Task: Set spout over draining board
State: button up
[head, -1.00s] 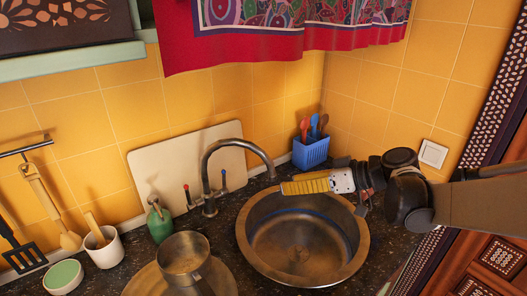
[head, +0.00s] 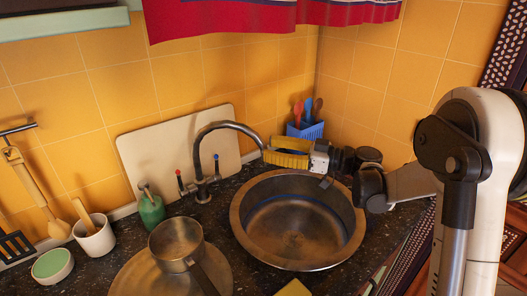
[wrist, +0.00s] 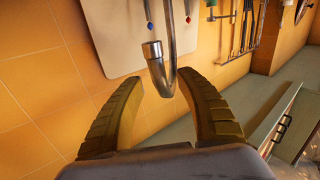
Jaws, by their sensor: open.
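The curved metal spout (head: 228,126) rises from the tap behind the sink, and its end points right, over the sink's back left edge. The draining board (head: 215,262) looks like the round metal surface left of the sink, with a saucepan (head: 177,242) on it. My gripper (head: 267,157) is open beside the spout's end, at the back of the sink. In the wrist view, the spout's end (wrist: 153,52) shows just beyond and between the open fingertips (wrist: 160,82). I cannot tell whether they touch it.
The round sink bowl (head: 240,222) is empty. A blue utensil holder (head: 305,131) stands behind my gripper in the corner. A green bottle (head: 151,208) and a white cup (head: 95,238) stand left of the tap. A pale board (head: 150,160) leans on the tiled wall.

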jog(key=shift+x, duration=1.2)
grip_shut()
